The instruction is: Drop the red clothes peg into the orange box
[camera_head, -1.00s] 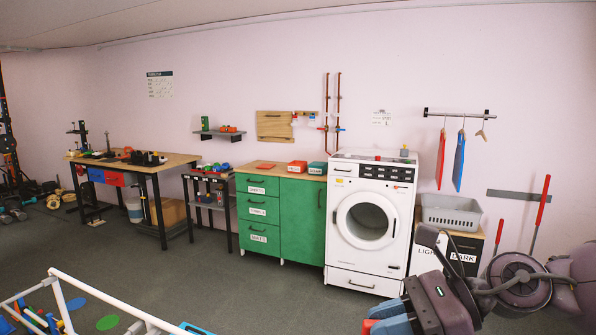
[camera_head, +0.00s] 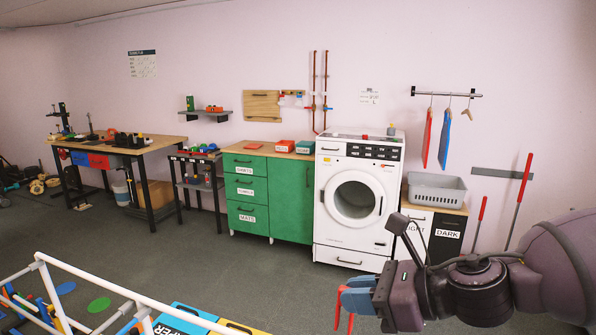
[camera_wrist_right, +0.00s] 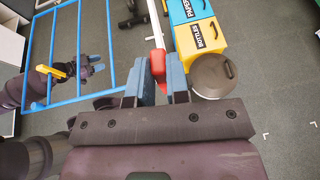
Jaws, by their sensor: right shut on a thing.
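The red clothes peg (camera_head: 338,309) is between the blue fingertips of my right gripper (camera_head: 350,298), at the lower right of the head view, held above the floor. The right wrist view shows its red body (camera_wrist_right: 157,64) between the two blue fingers (camera_wrist_right: 157,82), close against a white rail. A red-orange box (camera_head: 285,146) is on the green cabinet.
A blue PAPER bin (camera_head: 180,318) and a yellow BOTTLES bin (camera_wrist_right: 203,38) stand close by, with a round grey lidded bin (camera_wrist_right: 212,75) beside them. A rack with a white rail (camera_head: 95,283) is at the front left. Floor before the washing machine (camera_head: 355,200) is clear.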

